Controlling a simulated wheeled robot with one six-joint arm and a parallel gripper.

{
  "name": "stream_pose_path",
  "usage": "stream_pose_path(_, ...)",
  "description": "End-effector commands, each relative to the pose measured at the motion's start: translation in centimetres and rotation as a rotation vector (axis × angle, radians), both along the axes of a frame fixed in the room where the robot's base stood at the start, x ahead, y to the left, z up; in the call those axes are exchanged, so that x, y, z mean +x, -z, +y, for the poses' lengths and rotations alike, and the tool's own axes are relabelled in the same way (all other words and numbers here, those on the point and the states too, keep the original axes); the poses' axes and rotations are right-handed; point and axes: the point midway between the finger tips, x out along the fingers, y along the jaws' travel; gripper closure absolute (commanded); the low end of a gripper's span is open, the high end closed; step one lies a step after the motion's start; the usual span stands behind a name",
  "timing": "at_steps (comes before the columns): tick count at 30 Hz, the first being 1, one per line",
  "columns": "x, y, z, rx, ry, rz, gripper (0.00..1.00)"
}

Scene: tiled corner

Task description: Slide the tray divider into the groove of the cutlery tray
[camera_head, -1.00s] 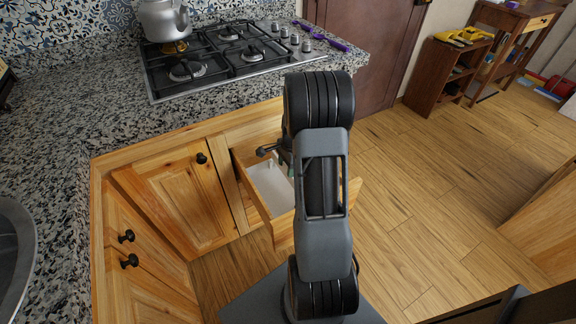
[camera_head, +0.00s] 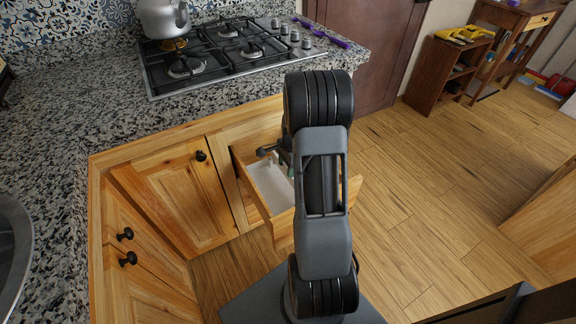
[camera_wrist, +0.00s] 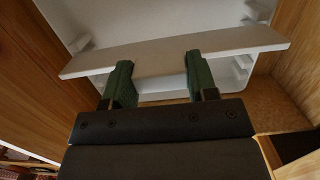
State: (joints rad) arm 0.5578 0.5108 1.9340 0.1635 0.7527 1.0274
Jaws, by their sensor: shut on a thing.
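The tray divider (camera_wrist: 225,44) is a flat, pale grey-white strip lying across the wrist view, its right end a little higher than its left. My gripper (camera_wrist: 158,74) has dark green fingertips shut on its near edge around the middle. The white cutlery tray (camera_wrist: 150,14) lies beyond and beneath the divider, with small slotted ribs (camera_wrist: 243,64) on its side walls. I cannot tell whether the divider's ends touch the ribs. In the head view the tray (camera_head: 270,183) sits inside the open drawer. There my arm hides the divider and most of the gripper.
The wooden drawer (camera_head: 284,228) stands open under the granite counter (camera_head: 100,115), its walls close around the tray. A gas stove (camera_head: 225,50) with a kettle (camera_head: 162,18) is above. A cabinet door (camera_head: 175,190) is to the left.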

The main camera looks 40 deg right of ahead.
Motion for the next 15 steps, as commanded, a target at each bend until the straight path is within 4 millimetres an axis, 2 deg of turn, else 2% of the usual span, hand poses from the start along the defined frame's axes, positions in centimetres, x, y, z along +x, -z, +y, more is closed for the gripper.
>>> stream_pose_path(15,0.0,1.4,0.0,0.001,0.000,0.001,0.73)
